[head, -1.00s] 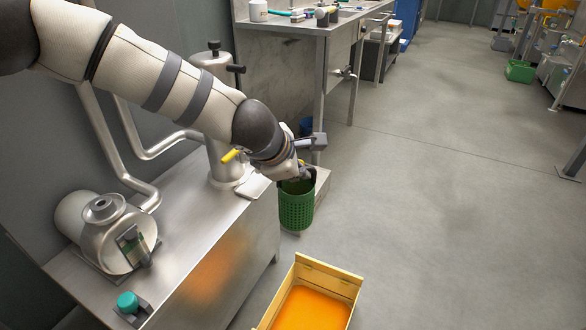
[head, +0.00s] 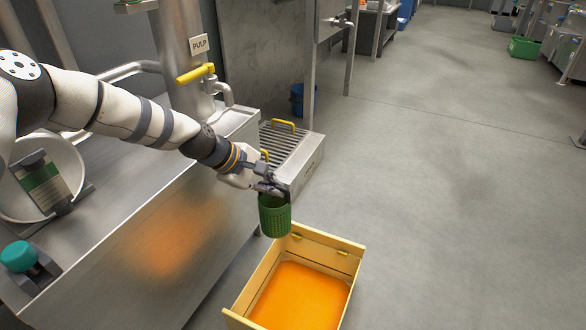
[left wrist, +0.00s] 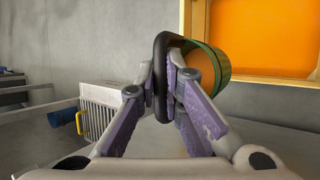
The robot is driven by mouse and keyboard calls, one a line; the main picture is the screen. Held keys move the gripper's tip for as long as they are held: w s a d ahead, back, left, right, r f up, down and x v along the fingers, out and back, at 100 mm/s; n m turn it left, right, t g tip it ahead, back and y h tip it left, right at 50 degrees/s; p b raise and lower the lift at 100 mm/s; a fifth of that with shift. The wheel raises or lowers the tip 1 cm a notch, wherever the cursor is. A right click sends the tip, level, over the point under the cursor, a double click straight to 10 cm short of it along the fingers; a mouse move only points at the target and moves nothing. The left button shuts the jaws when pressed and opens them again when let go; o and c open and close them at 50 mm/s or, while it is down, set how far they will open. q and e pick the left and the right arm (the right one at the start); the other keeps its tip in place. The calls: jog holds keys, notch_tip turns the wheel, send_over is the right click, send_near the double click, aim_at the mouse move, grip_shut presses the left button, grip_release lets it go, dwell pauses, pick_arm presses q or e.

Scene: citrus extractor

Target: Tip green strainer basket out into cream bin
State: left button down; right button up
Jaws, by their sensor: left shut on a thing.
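The green strainer basket (head: 275,217) hangs upright from my left gripper (head: 268,188) in the head view, just off the back left edge of the cream bin (head: 355,248). The bin holds orange contents. In the left wrist view my left gripper (left wrist: 165,85) is shut on the basket's dark handle (left wrist: 160,75). The basket (left wrist: 215,72) shows there just behind the fingers, with orange-brown matter inside its rim. The cream bin (left wrist: 190,20) is beyond it at the upper right. My right gripper is not in view.
A steel counter (head: 190,245) runs along the left, with a teal knob (head: 18,256) on it. A grated steel box (head: 310,165) with yellow handles stands behind the basket. A pipe with a yellow valve handle (head: 195,74) rises at the back.

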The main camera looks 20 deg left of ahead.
aim_at(269, 211)
pick_arm(q)
jog(key=shift+m+t+y, duration=0.3)
jog(key=shift+m+y, duration=0.2)
jog(key=shift+s+d+f+b, duration=0.15)
jog(key=shift+s+f, duration=0.1)
jog(key=shift+f, duration=1)
jog(key=shift+s+d+f+b, duration=0.1)
jog(key=shift+s+d+f, duration=0.1)
jog(key=shift+f, duration=1.1)
jog(key=shift+s+d+f+b, duration=0.15)
jog(key=shift+s+f, duration=0.1)
jog(key=shift+f, duration=1)
jog(key=shift+r, duration=0.1)
